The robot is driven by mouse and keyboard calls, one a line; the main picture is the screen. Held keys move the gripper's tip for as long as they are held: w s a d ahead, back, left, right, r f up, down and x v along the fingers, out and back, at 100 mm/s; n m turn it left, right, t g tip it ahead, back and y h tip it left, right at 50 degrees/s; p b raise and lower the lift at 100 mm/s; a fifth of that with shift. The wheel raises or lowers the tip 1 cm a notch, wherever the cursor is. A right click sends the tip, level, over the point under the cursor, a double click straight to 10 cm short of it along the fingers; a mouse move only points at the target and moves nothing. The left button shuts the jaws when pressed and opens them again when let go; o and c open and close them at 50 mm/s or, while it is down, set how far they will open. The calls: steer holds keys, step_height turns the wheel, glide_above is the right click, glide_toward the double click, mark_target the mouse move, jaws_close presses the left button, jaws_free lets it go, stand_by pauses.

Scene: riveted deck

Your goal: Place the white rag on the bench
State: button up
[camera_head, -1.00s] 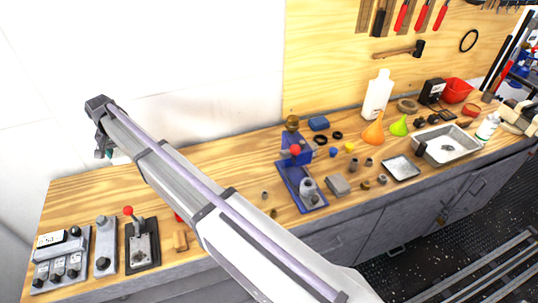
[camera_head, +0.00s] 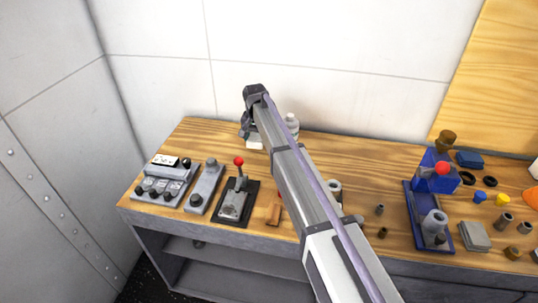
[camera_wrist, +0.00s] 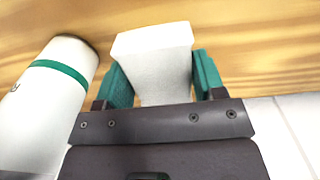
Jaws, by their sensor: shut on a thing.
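The white rag (camera_wrist: 152,60) is a pale, block-shaped piece between the green finger pads of my gripper (camera_wrist: 158,78) in the wrist view. My gripper is shut on it. In the head view my gripper (camera_head: 249,128) is at the back left of the wooden bench (camera_head: 190,138), with the rag (camera_head: 254,143) showing pale below it. The rag is low over the bench top; I cannot tell whether it touches the wood. My arm hides part of the bench behind it.
A white bottle with a green band (camera_wrist: 55,85) stands close beside my gripper; its top (camera_head: 291,121) shows behind my arm. A red-knobbed lever (camera_head: 236,195) and a switch box (camera_head: 166,180) are at front left. Bare wood lies left of my gripper.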

mark_target(257, 151)
steer(key=shift+f, duration=0.35)
step_height(257, 151, down, 4)
steer(key=b, duration=0.3)
steer(key=shift+r, duration=0.35)
steer(key=shift+f, duration=0.2)
steer(key=o, duration=0.9)
steer(key=shift+r, duration=0.1)
step_height(257, 151, up, 12)
steer(key=p, duration=1.2)
steer(key=shift+r, duration=0.25)
steer(key=shift+f, duration=0.15)
